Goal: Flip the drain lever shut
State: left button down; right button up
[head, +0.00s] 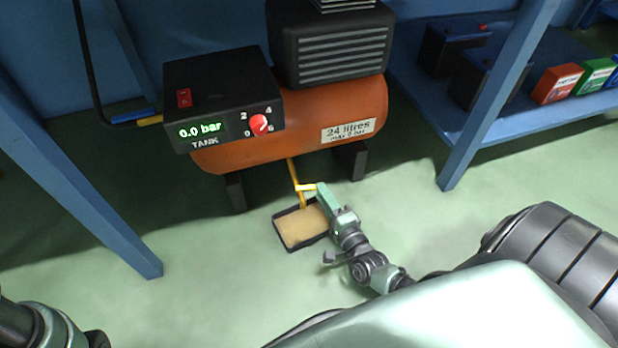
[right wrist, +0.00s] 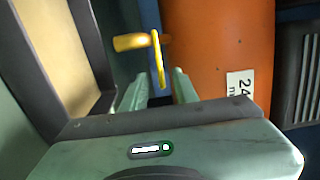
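The orange air compressor tank (head: 300,125) stands on legs, its display reading 0.0 bar. A yellow drain pipe (head: 293,172) hangs under it, over a tray. The yellow drain lever (head: 306,187) sticks out across the pipe toward my right gripper (head: 321,190). In the right wrist view the lever (right wrist: 157,58) is a thin yellow strip, and the pipe's spout (right wrist: 130,42) points left. My right gripper (right wrist: 158,84) is open, its fingers apart with the lever's near end at or just beyond the gap; contact cannot be told. My left gripper is out of view.
The dark-rimmed tray (head: 284,236) with a tan filling lies on the floor under the drain. A blue post (head: 85,185) stands left, and a blue shelf (head: 550,118) with batteries and boxes stands right. A black control box (head: 221,90) is in front of the tank.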

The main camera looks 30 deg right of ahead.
jog(key=w+b, duration=0.2)
jog(key=w, duration=0.4)
jog(key=shift+w+d+b, duration=0.15)
jog(key=shift+d+b, duration=0.05)
jog(key=shift+b, duration=0.2)
grip_shut()
dwell(1.0)
